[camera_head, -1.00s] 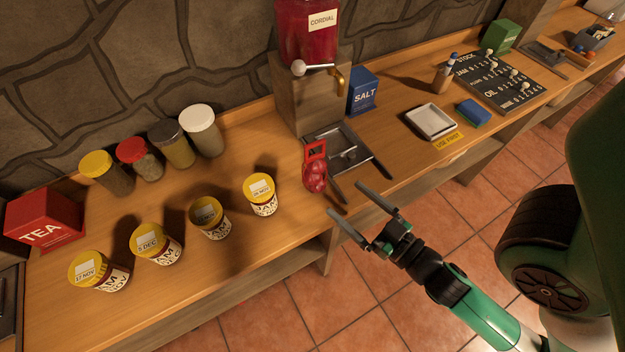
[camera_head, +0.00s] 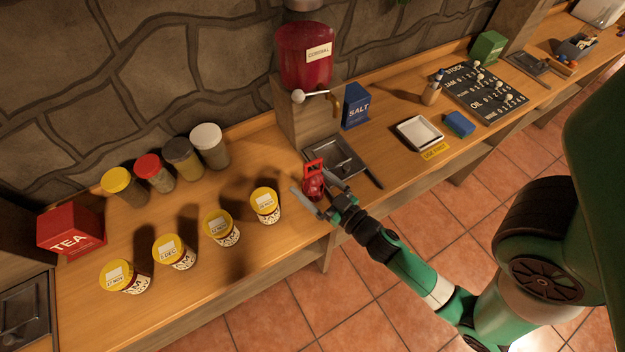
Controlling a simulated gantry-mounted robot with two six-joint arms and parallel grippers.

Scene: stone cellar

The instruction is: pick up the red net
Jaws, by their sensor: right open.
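The red net (camera_head: 313,183) is a small red bundle with a loop handle on top. It stands upright near the front edge of the wooden counter, in front of the cordial dispenser's tray. My right gripper (camera_head: 312,190) is open, with one finger to the left of the net and the other to its right or behind it. I cannot tell whether either finger touches the net. Part of the net's right side is hard to make out against the gripper. My left gripper is not in view.
Several yellow-lidded jam jars (camera_head: 265,204) stand in a row left of the net. The cordial dispenser (camera_head: 305,60) and its dark tray (camera_head: 346,152) are behind it. A blue salt box (camera_head: 356,107) and a white dish (camera_head: 419,132) are to the right.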

